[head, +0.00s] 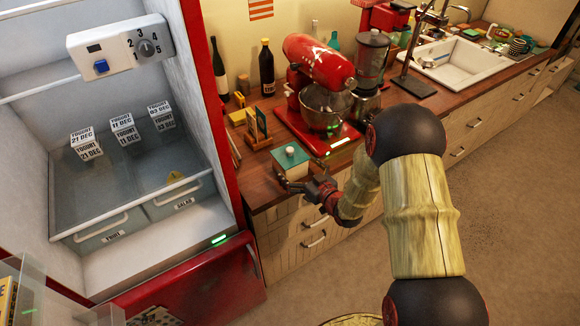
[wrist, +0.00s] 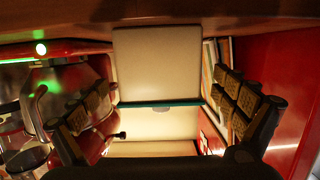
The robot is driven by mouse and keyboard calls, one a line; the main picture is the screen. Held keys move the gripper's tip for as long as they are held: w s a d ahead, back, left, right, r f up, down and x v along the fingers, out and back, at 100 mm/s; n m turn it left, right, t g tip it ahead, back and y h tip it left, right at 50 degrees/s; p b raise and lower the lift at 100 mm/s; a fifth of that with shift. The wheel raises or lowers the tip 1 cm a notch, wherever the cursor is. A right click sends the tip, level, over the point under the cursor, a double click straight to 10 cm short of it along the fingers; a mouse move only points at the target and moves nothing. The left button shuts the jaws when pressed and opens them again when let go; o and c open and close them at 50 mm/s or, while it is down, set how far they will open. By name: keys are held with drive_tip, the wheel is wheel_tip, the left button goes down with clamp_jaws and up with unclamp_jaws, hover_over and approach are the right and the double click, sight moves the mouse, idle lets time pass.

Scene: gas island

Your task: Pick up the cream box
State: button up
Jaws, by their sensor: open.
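The cream box (head: 291,166) stands on the wooden counter near its front edge, with a teal lid (head: 290,155) on top. In the wrist view the cream box (wrist: 157,65) fills the upper middle, with the teal edge (wrist: 158,104) of its lid below, so the picture looks upside down. My gripper (head: 304,187) is in front of the box at the counter's edge. Its fingers are open, one on each side of the box in the wrist view (wrist: 160,95). I cannot tell whether either finger touches it.
A red stand mixer (head: 318,90) stands right of the box. A small wooden holder (head: 257,128) with cards stands behind and left. The open red fridge (head: 215,110) bounds the left side. Bottles (head: 266,68) stand at the wall. Counter drawers (head: 314,240) lie below my gripper.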

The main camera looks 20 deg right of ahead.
sight(290, 159)
drive_tip(key=x, duration=0.4)
drive_tip(key=shift+w+r, duration=0.15)
drive_tip(key=shift+w, duration=0.25)
drive_tip(key=shift+c, duration=0.8)
drive_tip(key=shift+s, duration=0.1)
drive_tip(key=c, duration=1.3)
drive_tip(key=shift+r, duration=0.1)
drive_tip(key=shift+c, duration=0.3)
drive_tip(key=shift+r, duration=0.2)
